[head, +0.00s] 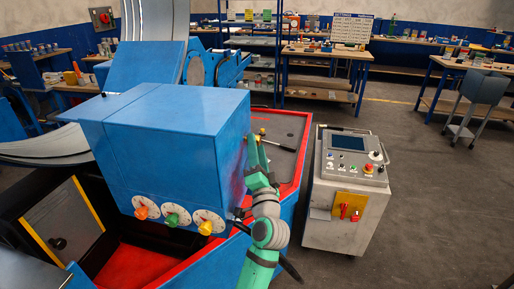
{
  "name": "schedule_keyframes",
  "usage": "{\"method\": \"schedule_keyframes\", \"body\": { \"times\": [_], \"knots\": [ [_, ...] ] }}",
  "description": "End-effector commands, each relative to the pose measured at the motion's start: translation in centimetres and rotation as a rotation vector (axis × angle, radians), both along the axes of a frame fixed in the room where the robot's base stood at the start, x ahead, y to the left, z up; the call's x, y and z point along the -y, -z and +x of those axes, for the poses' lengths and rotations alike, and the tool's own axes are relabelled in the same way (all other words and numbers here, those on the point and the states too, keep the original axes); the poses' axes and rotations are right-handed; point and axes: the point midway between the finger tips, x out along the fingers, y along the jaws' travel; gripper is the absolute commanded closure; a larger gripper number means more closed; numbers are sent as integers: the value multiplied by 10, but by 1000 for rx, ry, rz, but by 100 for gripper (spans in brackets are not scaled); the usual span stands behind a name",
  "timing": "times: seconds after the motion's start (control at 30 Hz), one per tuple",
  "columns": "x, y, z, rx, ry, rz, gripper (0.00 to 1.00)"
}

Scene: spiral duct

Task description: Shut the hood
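A large blue box-like hood (165,135) fills the middle left of the head view, with three round dials (172,215) with orange, green and yellow knobs along its lower front. Below and left of it is an open dark cavity with a red floor (135,265). I cannot tell from this view how far the hood stands from shut. My green arm rises from the bottom, and my gripper (257,152) is close beside the hood's right face. I cannot tell whether it touches the hood, and its fingers are too small and edge-on to read.
A blue machine bed with red edging (300,165) lies right of the hood. A grey control cabinet (346,190) stands further right. Curved metal sheet (155,20) rises behind the hood. The floor at right is clear.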

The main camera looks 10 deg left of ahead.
Motion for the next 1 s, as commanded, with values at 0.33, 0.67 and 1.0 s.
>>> {"method": "schedule_keyframes", "body": {
  "times": [0.33,0.67,1.0],
  "knots": [
    [7,2,-12,5,4,1,56],
    [23,20,-54,2,4,-2,56],
    [35,33,-88,1,2,-1,56]
  ]
}}
